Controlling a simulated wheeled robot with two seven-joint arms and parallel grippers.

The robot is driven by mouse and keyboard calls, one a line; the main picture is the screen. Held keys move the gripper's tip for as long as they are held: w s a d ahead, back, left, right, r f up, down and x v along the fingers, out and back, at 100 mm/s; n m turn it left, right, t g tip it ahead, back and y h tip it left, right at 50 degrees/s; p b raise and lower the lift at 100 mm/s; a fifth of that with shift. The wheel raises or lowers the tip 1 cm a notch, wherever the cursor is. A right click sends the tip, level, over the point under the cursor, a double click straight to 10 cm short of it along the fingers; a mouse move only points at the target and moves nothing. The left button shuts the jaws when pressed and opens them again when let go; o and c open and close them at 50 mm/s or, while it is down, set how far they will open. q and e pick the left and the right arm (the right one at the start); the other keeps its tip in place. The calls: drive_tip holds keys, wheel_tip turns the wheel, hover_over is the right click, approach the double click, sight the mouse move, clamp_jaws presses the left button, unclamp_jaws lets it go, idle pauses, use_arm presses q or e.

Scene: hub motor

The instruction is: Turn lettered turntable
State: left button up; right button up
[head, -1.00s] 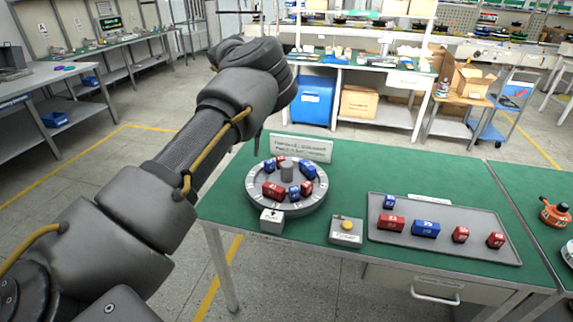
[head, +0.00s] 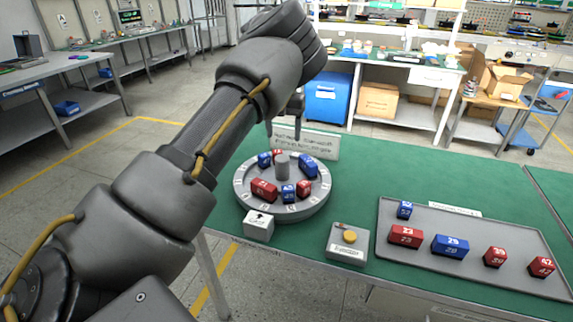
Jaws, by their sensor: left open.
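The round grey turntable (head: 240,196) stands on the green table, with a marked rim and a grey centre post (head: 282,168). Several red and blue numbered blocks stand on it, including a red one (head: 264,190) and a blue one (head: 308,166) around the post. A small white pointer block (head: 258,225) stands at its front edge. My left gripper (head: 284,134) is open, hanging behind the turntable's far side near the sign; the forearm partly hides it. I cannot tell whether it touches anything. My right gripper is not in view.
A grey box with a yellow button (head: 350,237) stands right of the turntable. A grey tray (head: 470,270) with several red and blue blocks lies farther right. A lettered sign (head: 318,146) stands behind the turntable. Green tabletop is clear behind the tray.

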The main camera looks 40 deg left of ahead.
sight(282, 158)
use_arm(q)
drive_tip(key=shift+s+a+f, duration=0.1)
drive_tip(key=shift+s, duration=0.1)
drive_tip(key=shift+s+f, duration=0.2)
drive_tip(key=shift+f, duration=0.15)
wheel_tip(282, 158, down, 8)
drive_tip(key=shift+w+f, duration=0.1)
drive_tip(key=shift+f, duration=0.75)
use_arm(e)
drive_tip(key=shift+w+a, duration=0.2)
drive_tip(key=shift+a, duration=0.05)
